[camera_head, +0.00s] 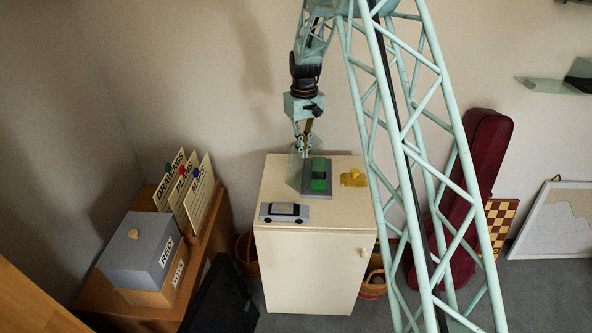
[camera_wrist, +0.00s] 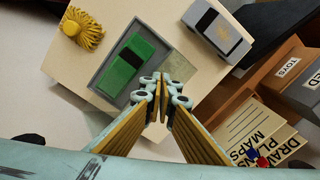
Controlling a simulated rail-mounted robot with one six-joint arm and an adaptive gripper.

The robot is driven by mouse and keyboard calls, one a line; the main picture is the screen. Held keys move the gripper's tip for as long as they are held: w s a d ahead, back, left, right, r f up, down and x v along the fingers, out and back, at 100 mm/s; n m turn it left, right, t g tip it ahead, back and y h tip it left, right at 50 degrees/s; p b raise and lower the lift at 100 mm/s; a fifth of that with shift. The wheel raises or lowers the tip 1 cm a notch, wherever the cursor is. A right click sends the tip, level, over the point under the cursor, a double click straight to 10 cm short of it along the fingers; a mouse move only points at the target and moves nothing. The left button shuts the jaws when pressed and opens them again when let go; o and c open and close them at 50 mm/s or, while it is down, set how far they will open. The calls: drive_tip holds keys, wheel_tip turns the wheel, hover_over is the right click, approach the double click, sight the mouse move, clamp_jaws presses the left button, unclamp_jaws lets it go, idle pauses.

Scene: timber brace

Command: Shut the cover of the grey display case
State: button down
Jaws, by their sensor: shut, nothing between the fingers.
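The grey display case (camera_head: 326,192) stands on top of the cream cabinet, with a green toy car (camera_head: 319,175) on its grey base. Its cover (camera_head: 295,172) looks like a clear pane standing up along the left side of the base, so the case is open. In the wrist view the grey base (camera_wrist: 103,78) and the green car (camera_wrist: 128,65) lie just beyond my fingers, and the clear pane shows faintly beside them. My gripper (camera_head: 304,150) is shut and empty above the back left of the case, near the pane. Its fingertips (camera_wrist: 162,84) partly hide the case edge; contact cannot be told.
A silver toy car (camera_head: 284,212) is at the cabinet's (camera_head: 310,265) front left, and a yellow tasselled thing (camera_head: 354,179) is right of the case. A grey box (camera_head: 138,250) and upright label cards (camera_head: 187,190) stand on the brown furniture at left. A red instrument case (camera_head: 484,150) leans at right.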

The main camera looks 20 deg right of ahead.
drive_tip(key=shift+s+d, duration=0.35)
drive_tip(key=shift+d, duration=0.35)
idle(0.3)
drive_tip(key=shift+s+d+f+b, duration=0.25)
drive_tip(key=shift+s+d, duration=0.1)
drive_tip(key=shift+d, duration=0.35)
drive_tip(key=shift+s+d+f+b, duration=0.2)
drive_tip(key=shift+s+d, duration=0.1)
drive_tip(key=shift+d, duration=0.4)
idle(0.9)
drive_tip(key=shift+s+d+f+b, duration=0.15)
drive_tip(key=shift+s+d+f, duration=0.05)
drive_tip(key=shift+d, duration=0.25)
drive_tip(key=shift+s+d+f+b, duration=0.1)
drive_tip(key=shift+s+d+f, duration=0.1)
drive_tip(key=shift+d, duration=0.25)
drive_tip(key=shift+s+d+f+b, duration=0.15)
drive_tip(key=shift+s+d, duration=0.05)
drive_tip(key=shift+d, duration=0.25)
idle(1.3)
